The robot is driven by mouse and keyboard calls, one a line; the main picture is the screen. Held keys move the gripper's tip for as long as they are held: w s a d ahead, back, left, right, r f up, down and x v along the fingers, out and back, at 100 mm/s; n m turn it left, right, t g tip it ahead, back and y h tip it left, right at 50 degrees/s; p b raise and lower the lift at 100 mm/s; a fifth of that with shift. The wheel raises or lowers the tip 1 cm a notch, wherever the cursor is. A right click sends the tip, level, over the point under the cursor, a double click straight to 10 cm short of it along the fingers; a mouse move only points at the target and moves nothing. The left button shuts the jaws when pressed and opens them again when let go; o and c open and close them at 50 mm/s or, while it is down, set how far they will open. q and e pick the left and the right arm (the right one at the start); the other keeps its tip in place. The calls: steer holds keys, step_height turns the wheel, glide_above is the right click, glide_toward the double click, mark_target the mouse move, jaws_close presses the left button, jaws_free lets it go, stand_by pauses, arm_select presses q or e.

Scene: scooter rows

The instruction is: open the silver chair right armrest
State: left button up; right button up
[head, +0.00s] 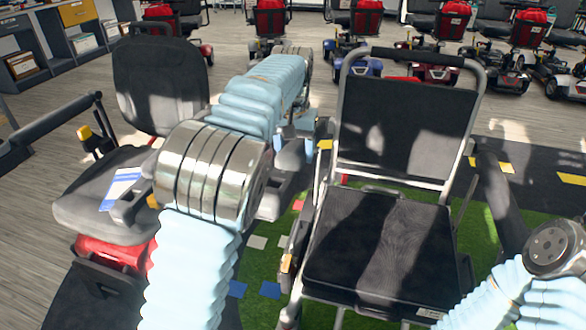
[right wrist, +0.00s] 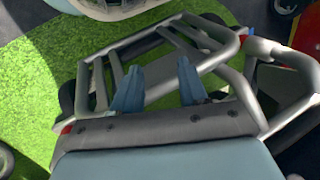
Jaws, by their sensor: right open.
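The silver chair (head: 378,250) has a tubular frame, a dark seat and a dark backrest, and stands right of centre in the head view. A dark thick bar (head: 503,195) runs along its right side; I cannot tell whether it is an armrest. Dark side parts flank the seat on the left, partly behind my left arm. In the right wrist view my right gripper (right wrist: 158,88) is open, its two blue fingers apart over grey tubular framework (right wrist: 100,85), with nothing visibly clamped. My left gripper (head: 296,128) is small and mostly hidden around the far end of my left arm.
A grey scooter seat (head: 160,85) with a red base stands close on the left. Several scooters, one with a red back (head: 270,18), line the back. Green turf (head: 255,265) lies beneath the chair. Wooden floor behind is mostly clear.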

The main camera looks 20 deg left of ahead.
arm_select(q)
steer(key=shift+w+r+g, duration=0.25)
steer(key=shift+r, duration=0.4)
steer(key=shift+w+r+g, duration=0.25)
steer(key=shift+r, duration=0.35)
steer(key=o, duration=1.4)
steer(key=shift+s+r, duration=0.1)
steer(key=shift+r, duration=3.6)
